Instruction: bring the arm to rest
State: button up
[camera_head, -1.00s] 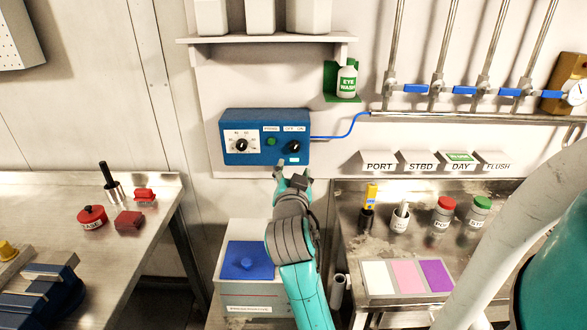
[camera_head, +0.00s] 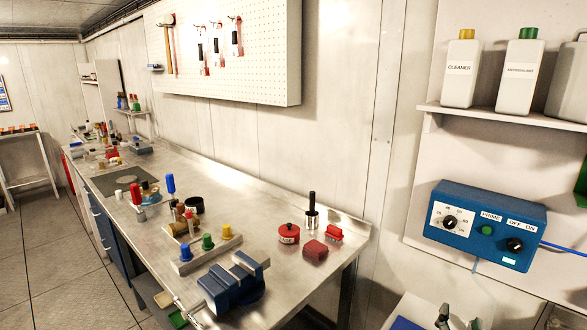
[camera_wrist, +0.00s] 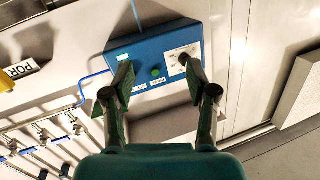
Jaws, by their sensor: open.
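My gripper (camera_wrist: 157,82) is open and empty in the wrist view, its two dark fingers spread apart. Beyond them is the blue control box (camera_wrist: 142,52), upside down in this view, with a green button and a dial. In the head view only the tips of my gripper (camera_head: 458,318) show at the bottom edge, below the blue control box (camera_head: 484,228). The rest of my arm is out of the head view. I see no contact between the fingers and the box.
A steel workbench (camera_head: 225,232) runs along the left wall with a blue vise (camera_head: 232,288), red items and tools. A pegboard (camera_head: 225,45) hangs above it. A shelf (camera_head: 500,118) with bottles is above the control box. Open floor (camera_head: 50,265) lies at left.

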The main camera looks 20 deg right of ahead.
jog(key=s+a+f+n+t+y, duration=0.2)
jog(key=s+a+f+n+y, duration=0.25)
jog(key=a+f, duration=0.35)
jog(key=s+a+f+n+t+y, duration=0.1)
jog(key=s+a+f+n+y, duration=0.2)
jog(key=s+a+f, duration=0.55)
jog(key=s+a+r+n+y, duration=0.1)
jog(key=s+a+n+y, duration=0.1)
jog(key=s+a, duration=0.3)
jog(key=s+a+n+y, duration=0.2)
jog(key=s+a, duration=0.3)
jog(key=s, duration=0.6)
jog(key=shift+s+a+r, duration=0.3)
jog(key=shift+s+r, duration=0.05)
jog(key=shift+y, duration=0.25)
